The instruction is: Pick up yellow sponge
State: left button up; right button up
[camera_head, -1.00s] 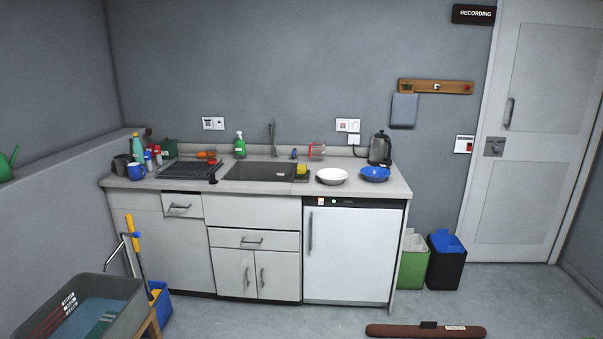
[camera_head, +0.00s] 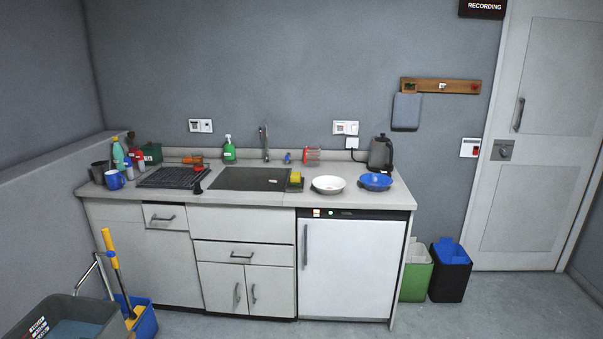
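The yellow sponge (camera_head: 296,177) is small and sits at the right edge of the sink (camera_head: 250,180), on or in a dark holder on the counter. A white bowl (camera_head: 328,184) is just to its right. Neither of my grippers shows in the head view, so nothing of mine is near the sponge in the picture.
The counter (camera_head: 240,200) also bears a dish rack (camera_head: 172,178), a green soap bottle (camera_head: 229,149), a blue bowl (camera_head: 376,181) and a kettle (camera_head: 380,153). A grey tub (camera_head: 68,325) and a blue mop bucket (camera_head: 142,318) stand front left. Bins (camera_head: 450,272) stand right of the fridge.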

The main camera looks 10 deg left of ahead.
aim_at(295, 177)
jog(key=i+j, duration=0.1)
jog(key=i, duration=0.45)
jog(key=i+j+z, duration=0.1)
jog(key=i, duration=0.45)
jog(key=i+j, duration=0.15)
jog(key=i, duration=0.4)
